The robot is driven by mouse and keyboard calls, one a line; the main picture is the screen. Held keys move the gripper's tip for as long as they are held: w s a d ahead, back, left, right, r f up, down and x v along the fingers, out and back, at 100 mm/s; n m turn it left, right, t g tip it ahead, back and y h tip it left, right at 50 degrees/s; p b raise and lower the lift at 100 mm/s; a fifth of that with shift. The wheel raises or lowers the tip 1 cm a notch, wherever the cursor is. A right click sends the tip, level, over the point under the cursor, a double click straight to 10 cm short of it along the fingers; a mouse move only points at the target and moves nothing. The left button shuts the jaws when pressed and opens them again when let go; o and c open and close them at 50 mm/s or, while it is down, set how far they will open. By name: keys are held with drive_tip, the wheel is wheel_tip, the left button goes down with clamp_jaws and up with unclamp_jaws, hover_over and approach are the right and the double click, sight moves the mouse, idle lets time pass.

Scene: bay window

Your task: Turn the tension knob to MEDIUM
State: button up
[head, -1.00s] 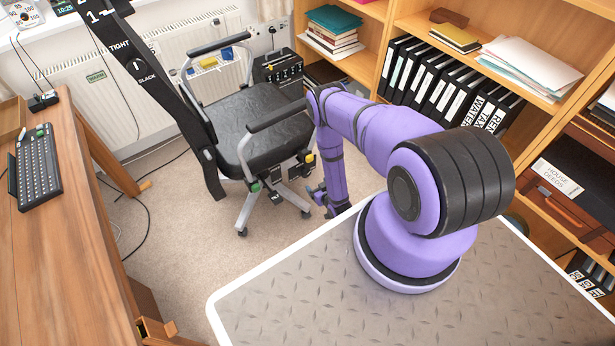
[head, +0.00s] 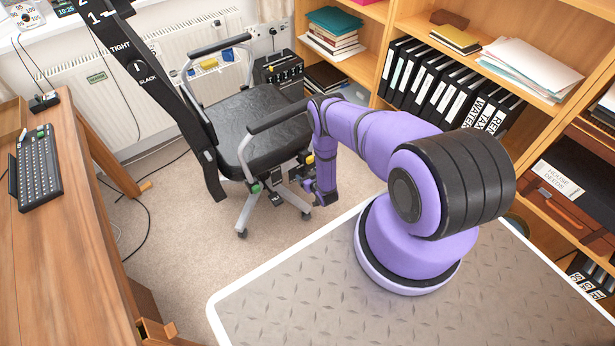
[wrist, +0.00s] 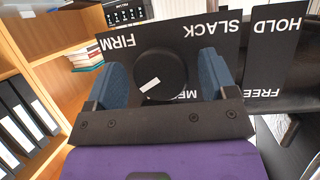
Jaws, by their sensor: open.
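The tension knob (wrist: 160,75) is a round black knob with a white mark on its face, on a black label plate (wrist: 215,40) in the wrist view. The plate reads FIRM at upper left and SLACK at upper right; a partly hidden word starting ME is below. The white mark lies on the knob's lower left part, pointing at none of the words clearly. My gripper (wrist: 166,76) is open, one blue finger on each side of the knob, with gaps visible. In the head view my gripper (head: 303,174) is beneath the seat of the office chair (head: 262,130), small and partly hidden.
A second plate (wrist: 272,55) reading HOLD and FREE is right of the knob plate. A bookshelf (head: 385,60) stands behind on the right, a desk (head: 75,230) on the left.

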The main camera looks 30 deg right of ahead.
drive_tip(key=c, duration=0.9)
drive_tip(key=shift+f+n+t+h, duration=0.1)
drive_tip(key=shift+n+t+h, duration=0.2)
drive_tip(key=shift+n+h, duration=1.3)
drive_tip(key=shift+n, duration=0.5)
drive_tip(key=o, duration=0.9)
